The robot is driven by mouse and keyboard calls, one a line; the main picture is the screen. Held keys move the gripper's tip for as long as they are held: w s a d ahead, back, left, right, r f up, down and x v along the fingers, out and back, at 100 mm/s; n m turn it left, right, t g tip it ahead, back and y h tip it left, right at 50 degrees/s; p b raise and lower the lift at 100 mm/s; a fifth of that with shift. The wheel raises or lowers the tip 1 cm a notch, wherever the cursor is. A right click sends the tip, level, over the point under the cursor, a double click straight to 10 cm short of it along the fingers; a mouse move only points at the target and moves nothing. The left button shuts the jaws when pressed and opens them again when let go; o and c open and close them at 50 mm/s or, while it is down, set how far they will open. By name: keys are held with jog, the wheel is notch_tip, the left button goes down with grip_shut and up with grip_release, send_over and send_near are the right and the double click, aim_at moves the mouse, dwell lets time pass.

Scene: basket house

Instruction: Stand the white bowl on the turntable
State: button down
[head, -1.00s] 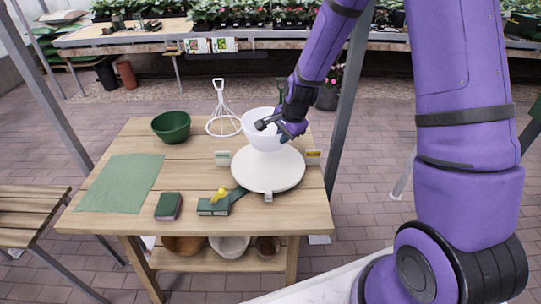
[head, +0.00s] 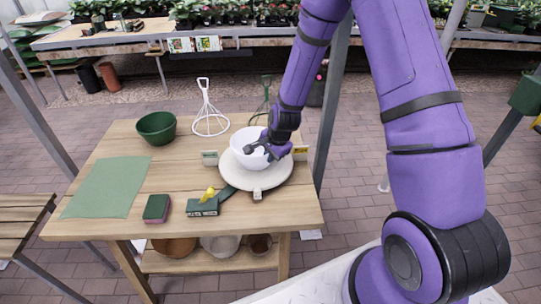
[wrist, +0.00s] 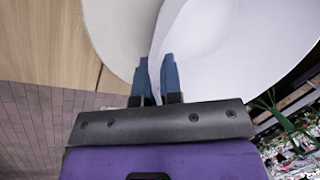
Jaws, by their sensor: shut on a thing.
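The white bowl (head: 246,150) is upright over the round white turntable (head: 275,182) on the wooden table. My gripper (head: 262,149) is at the right side of the bowl, shut on its rim. In the wrist view the two blue-grey fingertips (wrist: 158,82) pinch the bowl's wall (wrist: 225,40), with the turntable (wrist: 120,30) beyond it. The bowl's base looks at or very near the turntable's surface; I cannot tell whether it touches. The bowl hides the back left of the disc.
A green bowl (head: 156,127) and a white wire stand (head: 208,115) are at the back. A green mat (head: 104,188) lies at the left. A green block (head: 156,208) and a green item with a yellow bird shape (head: 204,206) are in front. Small cards (head: 210,158) stand beside the turntable.

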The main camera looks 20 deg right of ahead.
jog(key=shift+f, duration=0.15)
jog(key=c, duration=1.3)
grip_release()
jog(key=s+d+r+n+t, duration=0.1)
jog(key=s+r+n, duration=0.35)
jog(key=r, duration=1.05)
jog(key=s+d+r+n, duration=0.1)
jog(key=s+r+n, duration=0.1)
jog(key=s+r, duration=0.95)
jog(key=s+r+n, duration=0.2)
jog(key=s+r, duration=0.2)
jog(key=s, duration=0.1)
jog(key=s+d+r+n+h, duration=0.1)
jog(key=s+r+n, duration=0.1)
jog(key=s+r, duration=0.2)
jog(key=s+d+r+n+t, duration=0.1)
jog(key=s+r+n, duration=0.2)
jog(key=s+r, duration=0.2)
jog(key=shift+s+r, duration=0.25)
jog(key=shift+s, duration=0.1)
